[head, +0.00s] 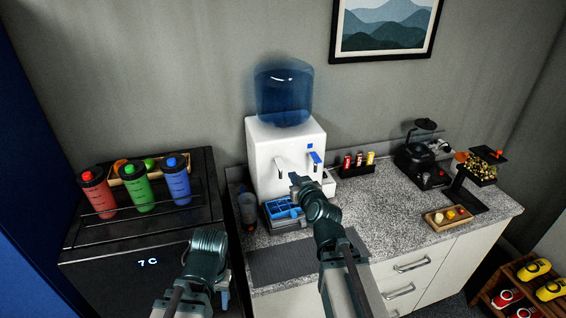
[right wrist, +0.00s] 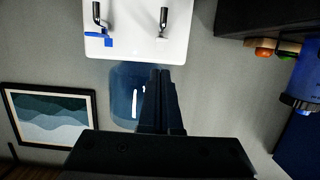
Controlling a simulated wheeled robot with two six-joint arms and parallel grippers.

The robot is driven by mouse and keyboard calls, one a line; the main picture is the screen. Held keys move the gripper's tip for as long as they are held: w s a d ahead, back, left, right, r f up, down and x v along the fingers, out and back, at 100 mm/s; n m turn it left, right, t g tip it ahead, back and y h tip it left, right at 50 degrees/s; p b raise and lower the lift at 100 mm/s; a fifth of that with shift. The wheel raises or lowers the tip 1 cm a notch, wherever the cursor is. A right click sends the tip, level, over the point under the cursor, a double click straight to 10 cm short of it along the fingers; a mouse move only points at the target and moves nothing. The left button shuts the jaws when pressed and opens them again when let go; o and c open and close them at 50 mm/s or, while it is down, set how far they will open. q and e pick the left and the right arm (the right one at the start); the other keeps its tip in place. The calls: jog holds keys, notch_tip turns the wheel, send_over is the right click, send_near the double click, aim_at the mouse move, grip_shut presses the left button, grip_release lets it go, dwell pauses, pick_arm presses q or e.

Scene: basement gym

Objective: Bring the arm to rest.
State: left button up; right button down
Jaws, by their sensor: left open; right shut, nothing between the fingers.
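My right gripper (head: 294,180) reaches up to the front of the white water dispenser (head: 262,150), just below its taps. In the right wrist view its two fingers (right wrist: 160,75) are together, with nothing between them. That view is upside down, with the dispenser (right wrist: 135,45) and its blue bottle (right wrist: 125,95) beyond the fingers. My left gripper (head: 224,292) is low at the front, beside the black fridge; it is open, and its fingers are mostly hidden by my own wrist. I see nothing held in it.
Red, green and blue bottles (head: 137,188) stand on the black fridge (head: 130,255). A coffee machine (head: 422,160) and a wooden tray (head: 447,217) stand right on the speckled counter (head: 385,225).

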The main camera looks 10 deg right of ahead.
jog(key=s+a+f+n+g+y+b, duration=0.1)
jog(key=s+a+f+n+g+b, duration=0.1)
jog(key=s+a+f+g, duration=0.4)
jog(key=s+a+f+n+g+y+b, duration=0.1)
jog(key=s+a+f+g+y+b, duration=0.15)
jog(key=a+f, duration=0.7)
pick_arm(q)
notch_tip(320, 180, down, 6)
jog(key=b, duration=0.1)
jog(key=shift+b, duration=0.3)
pick_arm(e)
jog(key=s+f+g+h, duration=0.2)
jog(key=s+f+g, duration=0.1)
jog(key=s, duration=0.4)
jog(key=s+f+g+h, duration=0.3)
jog(key=s+f+g, duration=0.1)
jog(key=s, duration=0.4)
jog(key=shift+s, duration=0.25)
pick_arm(q)
jog(key=shift+c, duration=0.2)
pick_arm(e)
jog(key=shift+a, duration=0.1)
